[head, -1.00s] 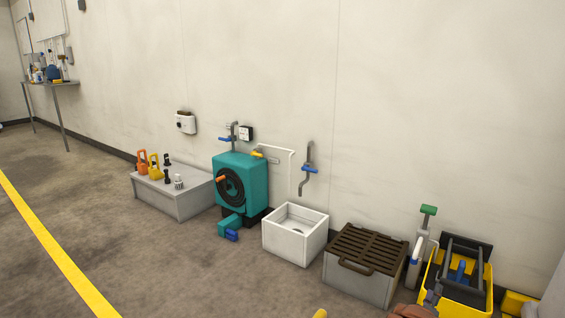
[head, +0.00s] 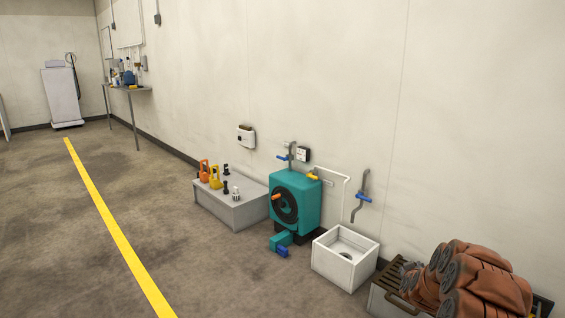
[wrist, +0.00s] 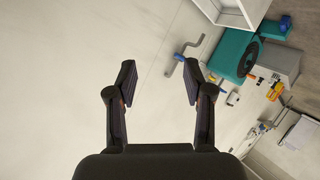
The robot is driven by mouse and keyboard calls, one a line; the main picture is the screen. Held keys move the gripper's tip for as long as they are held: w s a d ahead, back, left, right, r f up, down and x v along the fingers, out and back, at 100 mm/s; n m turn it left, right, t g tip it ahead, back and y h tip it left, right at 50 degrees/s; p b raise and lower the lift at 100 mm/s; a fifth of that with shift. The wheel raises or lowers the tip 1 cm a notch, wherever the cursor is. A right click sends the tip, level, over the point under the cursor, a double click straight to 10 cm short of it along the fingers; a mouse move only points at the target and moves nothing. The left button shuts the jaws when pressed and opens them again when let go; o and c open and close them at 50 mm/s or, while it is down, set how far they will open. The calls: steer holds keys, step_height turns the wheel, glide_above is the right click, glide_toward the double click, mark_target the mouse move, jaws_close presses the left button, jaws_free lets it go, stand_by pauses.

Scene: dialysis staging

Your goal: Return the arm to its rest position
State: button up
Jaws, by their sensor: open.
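My gripper (wrist: 158,84) shows in the wrist view with its two dark fingers spread apart and nothing between them. Behind the fingers is the bare pale wall, with the scene tilted and nearly upside down. In the head view my brownish-orange arm (head: 470,280) is folded at the lower right, in front of the grated box. The gripper itself does not show in the head view.
A teal hose-reel unit (head: 308,195), a white sink (head: 371,265) and a grey box (head: 213,211) with orange and yellow items line the wall. A grated box (head: 385,300) is partly behind my arm. The floor left of them is clear, with a yellow line (head: 110,220).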

steer(key=s+a+r+g+y+p, duration=0.3)
steer(key=s+a+r+p, duration=0.4)
steer(key=a+r, duration=0.45)
steer(key=s+a+r+g+y+p, duration=0.25)
steer(key=s+a+r+p, duration=0.25)
steer(key=s+a+r, duration=0.55)
steer(key=s+a+r+g+p, duration=0.1)
steer(key=s+r+p, duration=0.3)
steer(key=s, duration=0.9)
steer(key=s+a+r+m+g+p, duration=0.1)
steer(key=s+r+g+p, duration=0.3)
steer(key=s+r, duration=0.7)
steer(key=s+a+r+g+p, duration=0.3)
steer(key=s+r+p, duration=0.3)
steer(key=s, duration=1)
steer(key=shift+s+r+m, duration=0.25)
steer(key=shift+r+m, duration=0.05)
steer(key=shift+r, duration=0.6)
